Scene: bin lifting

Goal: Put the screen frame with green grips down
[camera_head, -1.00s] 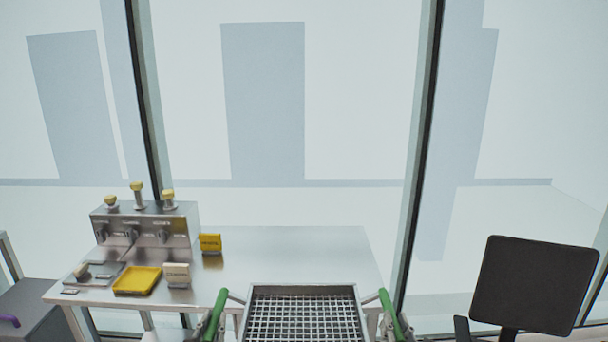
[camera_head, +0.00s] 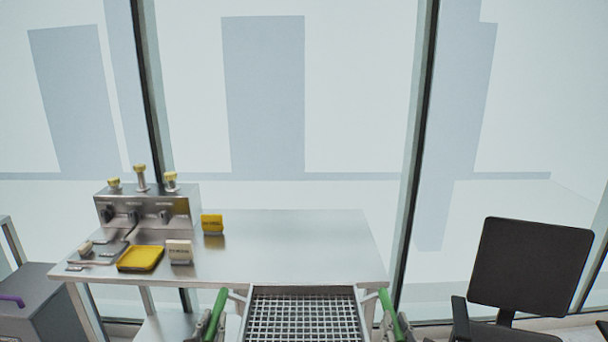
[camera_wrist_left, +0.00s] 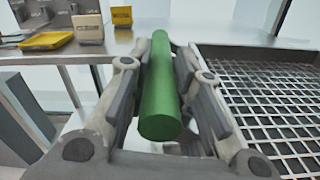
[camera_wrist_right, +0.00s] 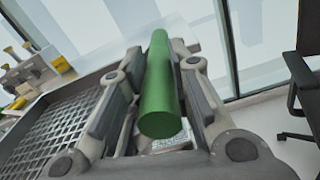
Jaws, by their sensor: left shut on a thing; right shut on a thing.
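The screen frame (camera_head: 304,290) is a metal tray with a wire mesh bottom, at the lower middle of the head view, in front of the table (camera_head: 290,245). It has a green grip on each side. My left gripper (camera_head: 214,318) is shut on the left green grip (camera_wrist_left: 161,95). My right gripper (camera_head: 393,318) is shut on the right green grip (camera_wrist_right: 159,90). The frame is held about level. Its near end is cut off by the picture's lower edge.
A metal control box (camera_head: 148,209) with yellow-topped knobs stands at the table's back left. A yellow tray (camera_head: 140,259), a white block (camera_head: 179,252) and a yellow block (camera_head: 212,224) are on the table's left part. Its right part is bare. A black chair (camera_head: 530,265) stands at the right.

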